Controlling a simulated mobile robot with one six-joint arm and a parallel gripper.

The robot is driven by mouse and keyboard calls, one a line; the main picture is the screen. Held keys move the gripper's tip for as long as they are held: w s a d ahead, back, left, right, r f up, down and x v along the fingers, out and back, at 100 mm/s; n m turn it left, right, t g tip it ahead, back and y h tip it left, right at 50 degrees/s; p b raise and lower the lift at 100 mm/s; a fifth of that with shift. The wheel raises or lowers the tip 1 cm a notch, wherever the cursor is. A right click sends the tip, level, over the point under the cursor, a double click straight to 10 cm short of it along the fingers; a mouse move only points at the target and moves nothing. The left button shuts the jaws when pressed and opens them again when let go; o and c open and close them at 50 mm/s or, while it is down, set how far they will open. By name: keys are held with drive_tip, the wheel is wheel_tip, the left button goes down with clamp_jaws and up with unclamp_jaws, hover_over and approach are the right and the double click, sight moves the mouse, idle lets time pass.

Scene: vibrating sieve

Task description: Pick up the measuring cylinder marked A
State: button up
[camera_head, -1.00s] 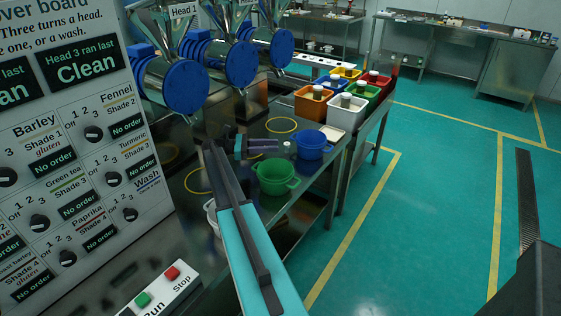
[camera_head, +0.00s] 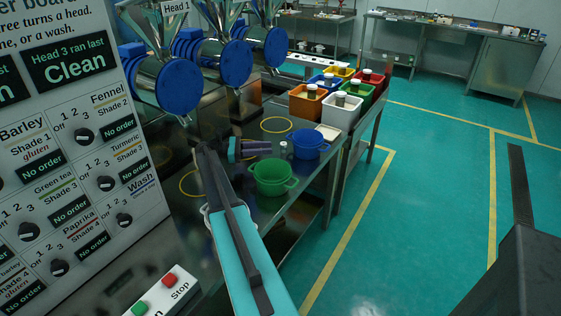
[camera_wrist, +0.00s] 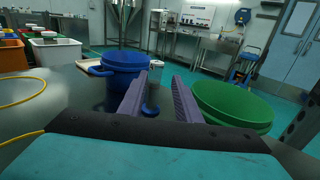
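A small clear cylinder with a pale top (camera_head: 284,150) stands on the steel table between the green pot (camera_head: 273,178) and the blue pot (camera_head: 311,143). No letter on it can be read, so I cannot tell whether it is marked A. My gripper (camera_head: 270,147) is level above the table, just left of the cylinder and apart from it. In the wrist view my gripper (camera_wrist: 160,80) has its purple fingers apart, with nothing held.
In the wrist view the blue pot (camera_wrist: 112,75) is close on the left and the green pot (camera_wrist: 232,107) close on the right. Coloured bins (camera_head: 341,110) stand behind. A control board (camera_head: 70,130) and blue-faced machine heads (camera_head: 181,88) are at left.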

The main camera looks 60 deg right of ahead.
sight(283, 154)
drive_tip(key=shift+w+d+p+x, duration=0.15)
drive_tip(key=shift+p+x, duration=0.2)
drive_tip(key=shift+x, duration=1.35)
drive_tip(key=shift+w+d+p+x, duration=0.15)
drive_tip(key=shift+p+x, duration=0.15)
drive_tip(key=shift+x, duration=1.45)
drive_tip(key=shift+s, duration=0.15)
drive_tip(key=shift+p+x, duration=0.95)
drive_tip(key=shift+x, duration=1.6)
clamp_jaws()
